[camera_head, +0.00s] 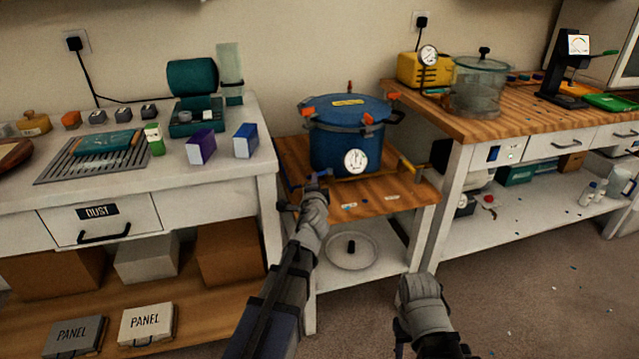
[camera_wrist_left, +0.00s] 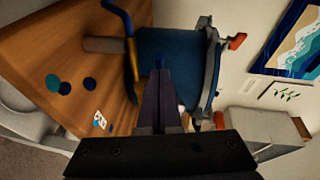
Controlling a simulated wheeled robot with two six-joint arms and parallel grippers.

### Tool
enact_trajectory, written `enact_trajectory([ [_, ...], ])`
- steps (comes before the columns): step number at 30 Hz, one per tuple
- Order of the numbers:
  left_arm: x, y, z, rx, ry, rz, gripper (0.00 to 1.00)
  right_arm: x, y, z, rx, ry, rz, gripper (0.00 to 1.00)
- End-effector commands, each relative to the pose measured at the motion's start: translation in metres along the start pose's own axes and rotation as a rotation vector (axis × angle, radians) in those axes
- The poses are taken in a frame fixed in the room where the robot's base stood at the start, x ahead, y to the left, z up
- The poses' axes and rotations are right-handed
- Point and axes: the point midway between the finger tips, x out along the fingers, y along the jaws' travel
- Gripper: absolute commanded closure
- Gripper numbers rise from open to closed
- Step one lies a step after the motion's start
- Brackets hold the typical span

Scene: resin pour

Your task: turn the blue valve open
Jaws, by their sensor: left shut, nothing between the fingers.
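A blue pressure pot (camera_head: 345,140) with a white gauge stands on a small wooden-topped stand. A small blue valve handle (camera_head: 324,174) shows low at the pot's front left. My left gripper (camera_head: 316,186) is right by this handle, shut and empty.
A white bench (camera_head: 215,180) with boxes is on the left. A wooden-topped bench (camera_head: 520,122) with a clear chamber (camera_head: 480,88) is on the right. A round plate (camera_head: 350,250) lies on the stand's lower shelf.

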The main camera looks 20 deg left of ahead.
Motion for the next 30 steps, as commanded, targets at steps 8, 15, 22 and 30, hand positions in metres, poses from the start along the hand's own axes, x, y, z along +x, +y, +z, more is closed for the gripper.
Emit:
enact_trajectory([
  [8, 0.0053, -0.0015, 0.0061, 0.000, -0.001, 0.000, 1.00, 0.0000, 0.0000, 0.0000, 0.000, 0.000, 0.000, 0.50],
  [15, 0.0085, -0.0022, 0.0091, -0.002, -0.002, 0.001, 1.00, 0.0000, 0.0000, 0.0000, 0.000, 0.000, 0.000, 0.50],
  [22, 0.0099, -0.0026, 0.0105, -0.001, -0.003, 0.001, 1.00, 0.0000, 0.0000, 0.0000, 0.000, 0.000, 0.000, 0.50],
  [30, 0.0106, -0.0026, 0.0113, -0.001, -0.005, 0.001, 1.00, 0.0000, 0.0000, 0.0000, 0.000, 0.000, 0.000, 0.50],
])
